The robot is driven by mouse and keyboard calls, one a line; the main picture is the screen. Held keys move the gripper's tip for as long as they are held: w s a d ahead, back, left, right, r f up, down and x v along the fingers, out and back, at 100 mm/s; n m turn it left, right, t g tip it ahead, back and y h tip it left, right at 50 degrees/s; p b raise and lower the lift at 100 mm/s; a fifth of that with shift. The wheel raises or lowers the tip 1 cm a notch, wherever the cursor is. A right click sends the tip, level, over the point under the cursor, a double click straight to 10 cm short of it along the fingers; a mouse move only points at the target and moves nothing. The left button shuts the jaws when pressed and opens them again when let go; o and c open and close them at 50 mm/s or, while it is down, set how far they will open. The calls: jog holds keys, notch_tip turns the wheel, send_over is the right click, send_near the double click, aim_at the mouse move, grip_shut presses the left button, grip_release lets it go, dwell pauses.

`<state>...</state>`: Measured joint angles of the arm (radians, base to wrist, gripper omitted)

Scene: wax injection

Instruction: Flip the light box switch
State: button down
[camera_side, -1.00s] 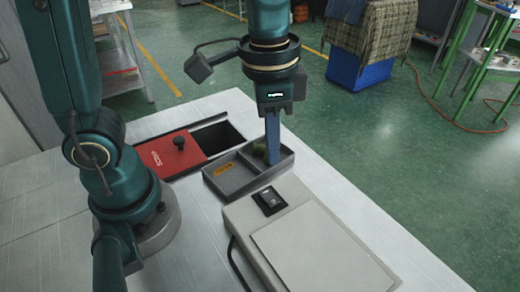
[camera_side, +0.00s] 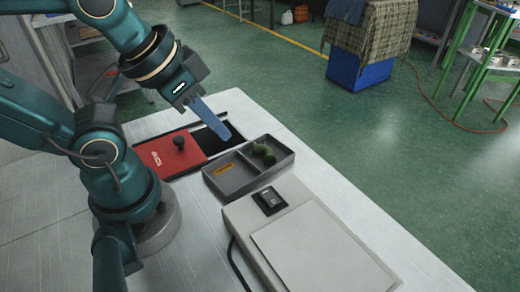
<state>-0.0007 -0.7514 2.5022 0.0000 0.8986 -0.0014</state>
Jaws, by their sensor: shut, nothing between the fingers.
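The light box (camera_side: 318,246) is a pale box with a flat panel at the front right of the table. Its black switch (camera_side: 269,200) sits on the upper left corner of the box; which way it is set is too small to tell. My gripper (camera_side: 226,136) is tilted, with long blue fingers shut and empty. It hangs above the dark opening behind the grey tray, up and left of the switch and well apart from it.
A grey two-part tray (camera_side: 232,188) stands behind the light box, with green pieces (camera_side: 264,152) in its far compartment and a yellow label in the near one. A red lid with a black knob (camera_side: 170,154) lies left of the dark opening (camera_side: 212,138). The table's right edge is clear.

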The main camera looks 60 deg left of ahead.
notch_tip(320, 180, up, 4)
jog(key=g, duration=0.6)
send_over(266, 194)
jog(key=shift+f, duration=0.1)
jog(key=shift+f, duration=0.1)
notch_tip(266, 194, down, 14)
jog(key=shift+r, duration=0.1)
dwell(0.7)
